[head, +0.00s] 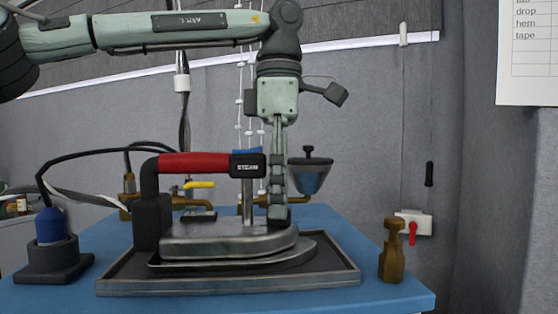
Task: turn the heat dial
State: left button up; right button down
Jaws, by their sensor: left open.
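A steam iron with a red handle (195,163) and a grey metal body (215,240) rests flat in a shallow metal tray (230,288) on the blue table. A black block (248,167) marked STEAM is at the handle's right end. I cannot make out a heat dial for certain; it may be hidden by my gripper. My left gripper (278,212) points down at the iron's right part, its fingers seen edge-on. It is open, with nothing seen between the fingers. Whether it touches the iron is unclear. My right gripper is out of view.
A dark blue cup-shaped part (310,178) and brass fittings (130,203) are behind the iron. Free blue cloth (350,240) shows around the tray.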

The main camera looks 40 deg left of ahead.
pick_arm(q)
notch_tip(320, 180, up, 11)
dwell(0.3)
jog(key=shift+a, duration=0.1)
